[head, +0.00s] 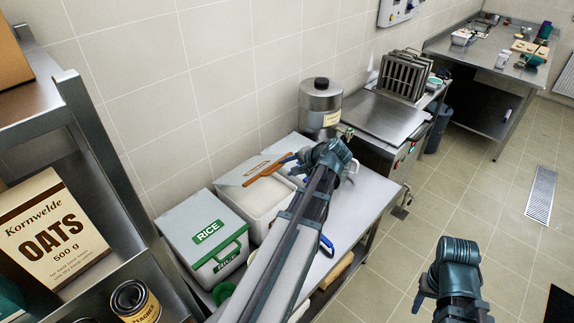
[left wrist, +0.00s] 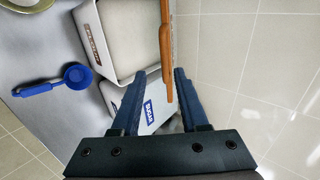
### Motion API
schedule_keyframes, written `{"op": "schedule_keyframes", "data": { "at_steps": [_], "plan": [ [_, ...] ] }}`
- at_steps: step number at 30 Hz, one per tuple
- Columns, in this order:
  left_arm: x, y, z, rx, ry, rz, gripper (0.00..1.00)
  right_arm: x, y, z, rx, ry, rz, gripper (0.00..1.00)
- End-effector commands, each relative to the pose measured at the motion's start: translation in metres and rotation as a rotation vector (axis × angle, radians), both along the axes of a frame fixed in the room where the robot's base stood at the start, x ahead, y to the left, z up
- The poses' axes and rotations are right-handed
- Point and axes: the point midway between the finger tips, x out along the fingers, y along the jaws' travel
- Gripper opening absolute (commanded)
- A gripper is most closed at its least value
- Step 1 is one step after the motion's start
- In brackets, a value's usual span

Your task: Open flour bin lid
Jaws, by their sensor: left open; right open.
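The flour bin (head: 268,200) stands between the rice bin and my left arm, white inside. Its pale lid (head: 240,172) is raised at the back, with a brown handle (head: 266,175) along its edge. In the left wrist view the open flour bin (left wrist: 122,40) has a brown label, and the handle (left wrist: 165,45) reaches into the space between my fingers. My left gripper (head: 288,165) is open beside the handle; its fingers (left wrist: 156,76) stand apart, and I cannot tell whether they touch it. My right gripper (head: 421,298) is open, over the floor at lower right.
The rice bin (head: 210,230), with a green handle, stands left of the flour bin. A sugar bin (left wrist: 132,112) and a blue scoop (left wrist: 76,78) show in the wrist view. A metal canister (head: 320,103) stands behind. A shelf with an oats box (head: 50,230) is at left.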

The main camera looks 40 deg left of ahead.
Motion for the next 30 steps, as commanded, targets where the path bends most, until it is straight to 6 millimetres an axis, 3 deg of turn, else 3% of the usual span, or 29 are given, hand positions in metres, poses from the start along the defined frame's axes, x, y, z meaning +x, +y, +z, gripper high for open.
{"op": "schedule_keyframes", "data": {
  "at_steps": [30],
  "plan": [
    [-0.004, -0.049, 0.05, 0.0, 0.0, -0.001, 0.44, 0.0, 0.0, 0.05, 0.0, 0.002, 0.005, 0.5]
  ]
}}
